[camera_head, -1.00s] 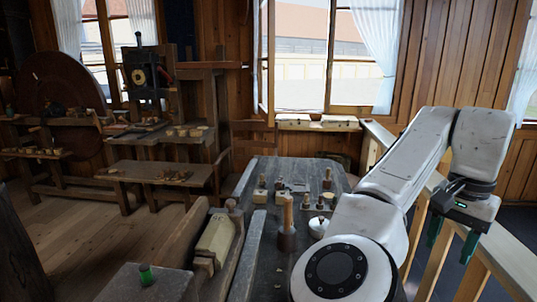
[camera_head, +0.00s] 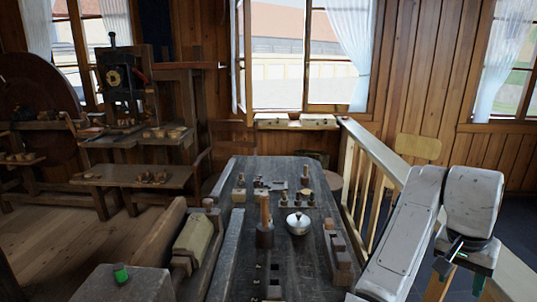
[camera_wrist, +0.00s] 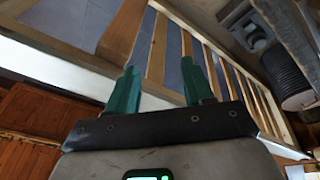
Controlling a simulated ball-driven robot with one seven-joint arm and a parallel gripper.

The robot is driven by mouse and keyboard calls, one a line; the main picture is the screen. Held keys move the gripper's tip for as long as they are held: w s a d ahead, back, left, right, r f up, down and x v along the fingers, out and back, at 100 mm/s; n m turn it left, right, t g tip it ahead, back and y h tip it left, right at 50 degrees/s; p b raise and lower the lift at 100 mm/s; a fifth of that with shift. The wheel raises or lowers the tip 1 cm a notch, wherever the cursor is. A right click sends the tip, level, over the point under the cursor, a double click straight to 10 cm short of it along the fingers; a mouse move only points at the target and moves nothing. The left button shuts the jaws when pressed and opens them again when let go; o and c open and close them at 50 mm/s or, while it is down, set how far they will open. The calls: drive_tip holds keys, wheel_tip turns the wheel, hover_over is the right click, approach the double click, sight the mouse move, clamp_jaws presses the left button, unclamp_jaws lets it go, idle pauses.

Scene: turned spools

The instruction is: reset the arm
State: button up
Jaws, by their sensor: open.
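My white arm comes in at the lower right of the head view, beside the long dark workbench (camera_head: 285,175). My gripper (camera_head: 460,276) hangs at the lower right, fingers pointing down, apart from the bench. In the wrist view, the two green fingers of my gripper (camera_wrist: 160,80) stand apart with nothing between them. Beyond them are the pale wooden railing (camera_wrist: 235,75) and dark floor.
The railing (camera_head: 365,180) runs along the bench's right side, close to my arm. The bench holds a wooden-handled tool (camera_head: 265,225), a round lidded metal pot (camera_head: 298,223), several small turned pieces and blocks. Open plank floor (camera_head: 60,240) lies at the left.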

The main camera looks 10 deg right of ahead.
drive_tip(key=s+f+n+t+h, duration=0.1)
drive_tip(key=s+f+n, duration=0.2)
drive_tip(key=s+f, duration=0.35)
drive_tip(key=s+f+n+h, duration=0.1)
drive_tip(key=s+f+n, duration=0.25)
drive_tip(key=f, duration=0.55)
drive_tip(key=s+a+f+n+y, duration=0.4)
drive_tip(key=s+a+f, duration=0.7)
drive_tip(key=s+a, duration=0.4)
drive_tip(key=shift+s+a+y, duration=0.35)
drive_tip(key=shift+s+y, duration=0.05)
drive_tip(key=shift+s, duration=0.15)
drive_tip(key=shift+f+n, duration=0.1)
drive_tip(key=shift+n, duration=0.15)
